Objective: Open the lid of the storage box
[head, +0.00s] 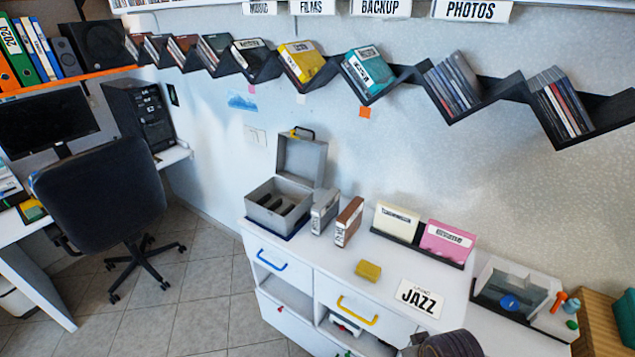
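The grey storage box (262,215) stands at the left back end of the white cabinet top, on a dark base. Its lid (302,160) is raised, standing roughly upright at the back of the box, with a dark handle and a small yellow part at its top edge. Several dark slots show inside the box. A dark rounded part (447,344), which seems to belong to my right arm or gripper, shows at the bottom edge, well apart from the box. Its fingers cannot be made out. My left gripper is not in view.
Right of the box stand a grey case (324,213) and a brown case (348,222). A yellow block (368,271) and a JAZZ card (418,298) lie in front. A rack (401,240) holds cream and pink cases. A zigzag disc shelf (470,108) runs above.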

